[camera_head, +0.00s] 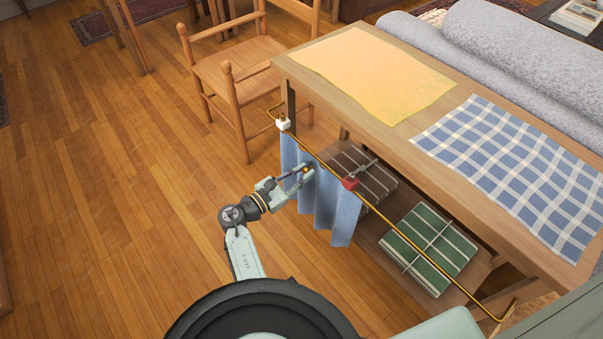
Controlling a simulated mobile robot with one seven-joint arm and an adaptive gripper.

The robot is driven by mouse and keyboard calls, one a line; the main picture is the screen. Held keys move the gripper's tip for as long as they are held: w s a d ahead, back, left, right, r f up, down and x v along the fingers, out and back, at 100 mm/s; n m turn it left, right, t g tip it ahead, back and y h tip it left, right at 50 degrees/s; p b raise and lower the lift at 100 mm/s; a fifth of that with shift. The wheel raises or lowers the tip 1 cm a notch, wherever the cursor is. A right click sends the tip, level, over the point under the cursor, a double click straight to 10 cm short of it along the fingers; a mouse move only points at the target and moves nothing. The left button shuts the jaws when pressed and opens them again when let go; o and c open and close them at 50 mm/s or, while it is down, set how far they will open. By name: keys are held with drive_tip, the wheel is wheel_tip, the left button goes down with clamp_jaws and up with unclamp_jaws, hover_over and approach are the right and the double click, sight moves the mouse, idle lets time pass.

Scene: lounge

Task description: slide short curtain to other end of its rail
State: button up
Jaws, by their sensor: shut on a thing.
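The short curtain (325,205) is blue and hangs in folds from a thin brass rail (420,237) along the front of a wooden table. It covers the far left part of the rail, between a white block (283,124) near the far end and a red block (350,183). The rail's near right part is bare. My gripper (304,174) is at the front of the curtain, in its upper part, and is shut on the cloth. The exact grip on the fold is too small to see.
The wooden table (390,133) carries a yellow cloth (375,70) and a blue checked cloth (515,165). Striped dark (368,180) and green (430,245) items lie on its lower shelf. A wooden chair (237,75) stands beyond the rail's far end. The floor at left is clear.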

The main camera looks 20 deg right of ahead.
clamp_jaws()
drive_tip(key=shift+w+a, duration=0.3)
drive_tip(key=shift+w, duration=0.4)
drive_tip(key=o, duration=0.7)
unclamp_jaws()
drive_tip(key=shift+f, duration=0.1)
drive_tip(key=shift+s+a, duration=0.1)
drive_tip(key=v, duration=1.1)
drive_tip(key=shift+a+r, duration=0.25)
drive_tip(key=shift+a, duration=0.15)
